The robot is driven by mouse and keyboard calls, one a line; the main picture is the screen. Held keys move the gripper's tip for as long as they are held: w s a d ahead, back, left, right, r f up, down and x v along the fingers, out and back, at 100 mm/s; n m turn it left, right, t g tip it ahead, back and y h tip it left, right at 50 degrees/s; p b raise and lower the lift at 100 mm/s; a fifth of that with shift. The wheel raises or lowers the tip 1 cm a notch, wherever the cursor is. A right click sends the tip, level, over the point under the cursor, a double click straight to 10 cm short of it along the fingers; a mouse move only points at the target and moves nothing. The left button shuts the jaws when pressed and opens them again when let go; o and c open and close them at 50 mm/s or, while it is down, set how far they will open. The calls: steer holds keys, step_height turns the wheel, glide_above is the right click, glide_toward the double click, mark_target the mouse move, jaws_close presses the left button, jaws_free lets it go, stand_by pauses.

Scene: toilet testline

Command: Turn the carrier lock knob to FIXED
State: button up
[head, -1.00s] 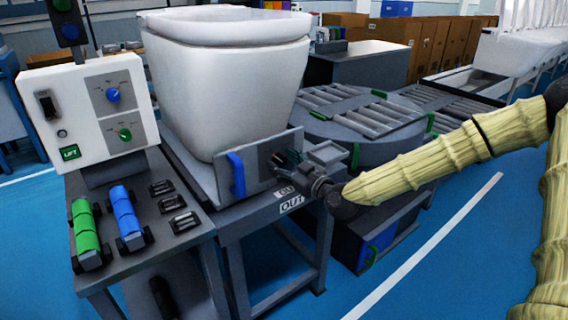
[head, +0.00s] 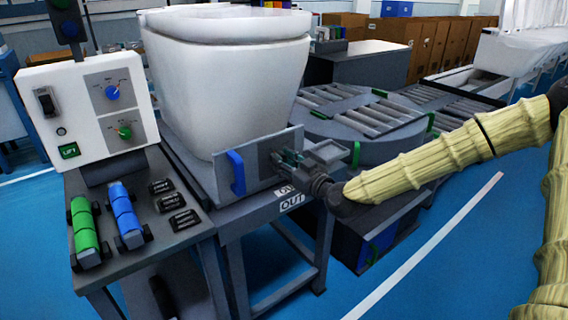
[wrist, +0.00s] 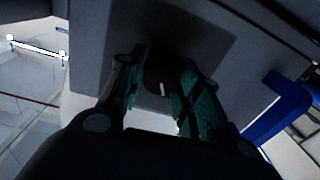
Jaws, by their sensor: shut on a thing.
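My gripper (head: 290,160) is at the grey front plate (head: 262,152) of the carrier that holds the white toilet. In the wrist view its two fingers (wrist: 161,95) are shut on the dark round carrier lock knob (wrist: 158,68), one finger on each side. A short white mark shows on the knob. In the head view the knob is hidden behind my gripper. Lettering near the knob cannot be read, so which setting the mark points to cannot be told. A blue handle (head: 236,172) stands on the same plate, left of my gripper, and also shows in the wrist view (wrist: 280,108).
A white control box (head: 90,110) with blue and green knobs stands at the left. Green and blue rollers (head: 125,217) lie on the bench before it. A round roller turntable (head: 365,125) stands behind my arm. The blue floor at the right is clear.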

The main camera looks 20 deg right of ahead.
steer(key=shift+m+t+b, duration=0.4)
steer(key=shift+m+b, duration=2.35)
steer(key=shift+m, duration=4.25)
steer(key=o, duration=1)
steer(key=shift+o, duration=0.2)
steer(key=shift+s, duration=0.1)
steer(key=v, duration=1.1)
steer(key=shift+s, duration=0.45)
steer(key=shift+d, duration=0.1)
